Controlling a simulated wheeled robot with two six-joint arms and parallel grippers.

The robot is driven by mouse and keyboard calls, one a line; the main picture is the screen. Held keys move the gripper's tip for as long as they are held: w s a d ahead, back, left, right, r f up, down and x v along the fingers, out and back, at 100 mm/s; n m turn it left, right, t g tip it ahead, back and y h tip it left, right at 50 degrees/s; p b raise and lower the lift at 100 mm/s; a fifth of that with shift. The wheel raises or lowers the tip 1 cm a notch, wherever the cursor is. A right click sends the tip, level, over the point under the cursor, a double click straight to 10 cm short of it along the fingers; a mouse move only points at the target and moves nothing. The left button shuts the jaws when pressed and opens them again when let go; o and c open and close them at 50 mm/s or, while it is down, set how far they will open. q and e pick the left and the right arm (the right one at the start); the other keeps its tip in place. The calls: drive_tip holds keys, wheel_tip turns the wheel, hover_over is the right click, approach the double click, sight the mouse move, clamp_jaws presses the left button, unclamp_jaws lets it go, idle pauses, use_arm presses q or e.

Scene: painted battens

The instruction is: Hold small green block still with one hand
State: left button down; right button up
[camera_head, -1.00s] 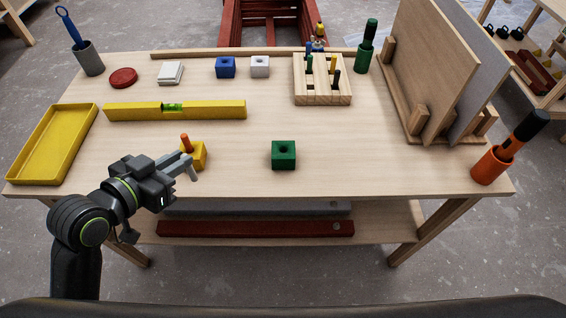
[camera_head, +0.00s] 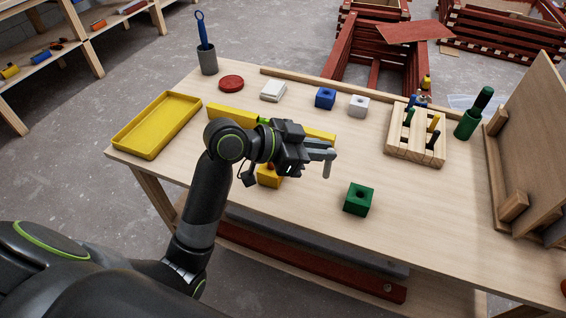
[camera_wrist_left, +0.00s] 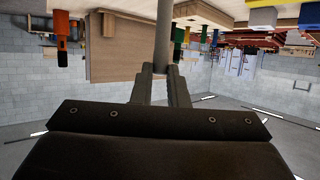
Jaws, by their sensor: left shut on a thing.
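The small green block (camera_head: 358,199) sits on the workbench with a dark hole in its top. Nothing touches it. My left gripper (camera_head: 325,155) is above the bench, up and left of the block in the head view. It is shut on a slim grey rod (camera_head: 327,168), which points down and stays clear of the green block. In the left wrist view the grey rod (camera_wrist_left: 163,35) stands between the fingers (camera_wrist_left: 160,82). My right gripper is not in view.
A yellow block (camera_head: 269,180) is partly hidden behind my left arm. A yellow level (camera_head: 233,113), blue block (camera_head: 325,97), white block (camera_head: 358,105) and slotted wooden rack (camera_head: 415,147) stand farther back. A yellow tray (camera_head: 157,124) lies at left. Bench around the green block is clear.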

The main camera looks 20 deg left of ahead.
use_arm(q)
drive_tip(key=w+d+r+m+g+h, duration=0.1)
drive_tip(key=d+m+g, duration=0.3)
drive_tip(key=d, duration=0.4)
drive_tip(key=shift+w+r+g+h, duration=0.15)
drive_tip(key=shift+r+g+h, duration=0.2)
drive_tip(key=shift+h, duration=0.35)
